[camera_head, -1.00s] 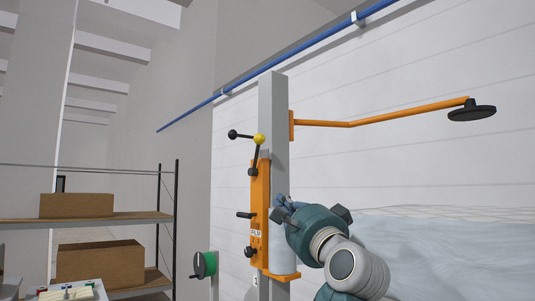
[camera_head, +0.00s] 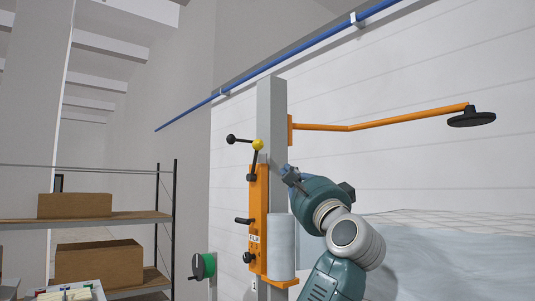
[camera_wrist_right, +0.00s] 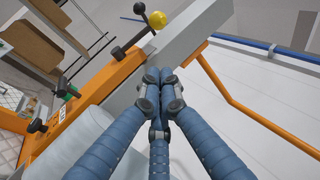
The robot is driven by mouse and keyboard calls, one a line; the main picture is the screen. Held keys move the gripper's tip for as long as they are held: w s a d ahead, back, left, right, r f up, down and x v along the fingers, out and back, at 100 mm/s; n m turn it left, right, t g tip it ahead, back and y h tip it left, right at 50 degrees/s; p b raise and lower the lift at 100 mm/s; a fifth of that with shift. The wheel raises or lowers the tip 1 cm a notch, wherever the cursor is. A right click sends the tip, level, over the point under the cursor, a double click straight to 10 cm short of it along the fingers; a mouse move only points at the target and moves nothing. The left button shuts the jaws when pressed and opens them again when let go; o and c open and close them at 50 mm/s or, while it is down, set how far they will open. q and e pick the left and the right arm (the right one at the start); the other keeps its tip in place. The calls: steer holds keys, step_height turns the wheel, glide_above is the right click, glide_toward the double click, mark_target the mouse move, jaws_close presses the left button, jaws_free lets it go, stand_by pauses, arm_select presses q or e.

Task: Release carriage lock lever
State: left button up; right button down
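The lever (camera_head: 254,161) rises from a dark pivot on the upper part of the orange carriage plate (camera_head: 259,205). A yellow ball (camera_head: 258,144) tops it, and a dark rod with a black ball (camera_head: 231,139) runs left from there. My right gripper (camera_head: 289,174) is to the right of the lever, a little below the yellow ball, and apart from it. In the right wrist view its blue fingers (camera_wrist_right: 160,82) are drawn together at the tips with nothing visible between them. The lever (camera_wrist_right: 130,42) shows above and left of the fingertips there. My left gripper is out of view.
A grey post (camera_head: 272,110) stands behind the plate. An orange arm (camera_head: 380,122) with a black disc reaches right, above my gripper. A white cylinder (camera_head: 281,245) stands beside the plate. A shelf (camera_head: 90,218) with boxes is at the left.

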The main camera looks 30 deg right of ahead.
mark_target(254, 160)
steer(key=w+r+p, duration=0.1)
steer(key=w, duration=0.1)
steer(key=w+r+p, duration=0.1)
steer(key=w+p, duration=0.1)
steer(key=w, duration=0.1)
steer(key=w+a+r+p, duration=0.1)
steer(key=w+r+p, duration=0.1)
steer(key=w, duration=0.1)
steer(key=shift+w, duration=0.1)
steer(key=shift+d, duration=0.2)
